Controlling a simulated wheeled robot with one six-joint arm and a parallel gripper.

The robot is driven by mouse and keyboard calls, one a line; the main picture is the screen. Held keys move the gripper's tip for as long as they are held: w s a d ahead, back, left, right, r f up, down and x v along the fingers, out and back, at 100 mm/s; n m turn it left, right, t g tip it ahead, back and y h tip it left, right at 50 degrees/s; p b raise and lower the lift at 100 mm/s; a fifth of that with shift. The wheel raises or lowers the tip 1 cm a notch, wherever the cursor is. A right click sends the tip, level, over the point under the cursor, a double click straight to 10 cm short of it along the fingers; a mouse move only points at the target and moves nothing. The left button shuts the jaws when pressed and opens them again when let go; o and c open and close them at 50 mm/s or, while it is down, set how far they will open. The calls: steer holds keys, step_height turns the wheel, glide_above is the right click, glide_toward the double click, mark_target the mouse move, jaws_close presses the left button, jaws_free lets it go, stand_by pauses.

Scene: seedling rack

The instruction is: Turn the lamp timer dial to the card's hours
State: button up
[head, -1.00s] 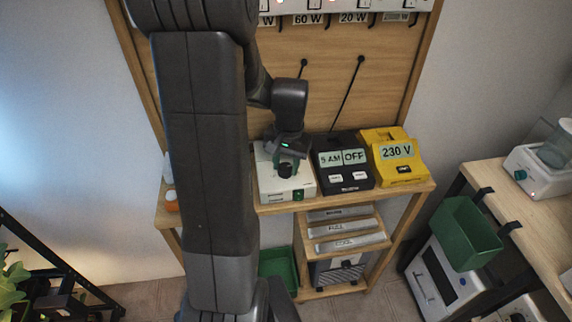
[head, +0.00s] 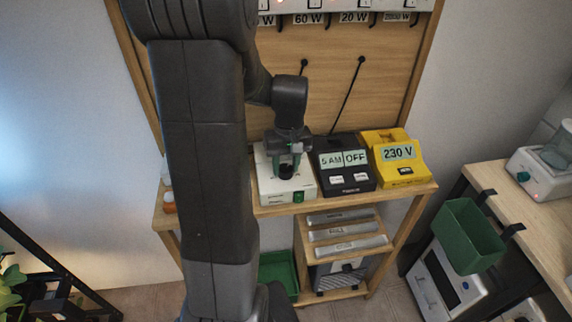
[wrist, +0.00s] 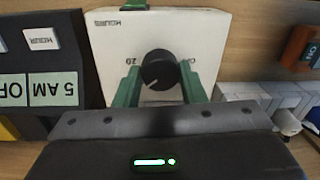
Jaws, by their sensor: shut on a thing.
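The lamp timer is a white box (head: 298,190) on the shelf, with a green part on its front. Its round black dial (wrist: 161,70) shows in the wrist view, with a small pale mark on its edge and partly covered print beside it. My gripper (wrist: 162,88) has its two green fingers on either side of the dial and is shut on it. In the head view my gripper (head: 287,166) points down over the timer, around the dial. I cannot make out an hours card in these frames.
Right of the timer stand a black box (head: 345,181) reading "5 AM" and "OFF" and a yellow box (head: 412,171) reading "230 V". A wooden back panel (head: 330,75) rises behind. A green bin (head: 465,233) hangs at the right table.

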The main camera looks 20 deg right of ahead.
mark_target(289, 167)
stand_by(0.4)
steer(key=o, duration=1)
steer(key=r, duration=1.3)
steer(key=shift+d+r+b, duration=0.4)
steer(key=f, duration=0.9)
steer(key=f+p, duration=0.1)
steer(key=f, duration=0.4)
steer(key=shift+a, duration=0.4)
steer(key=shift+r, duration=0.15)
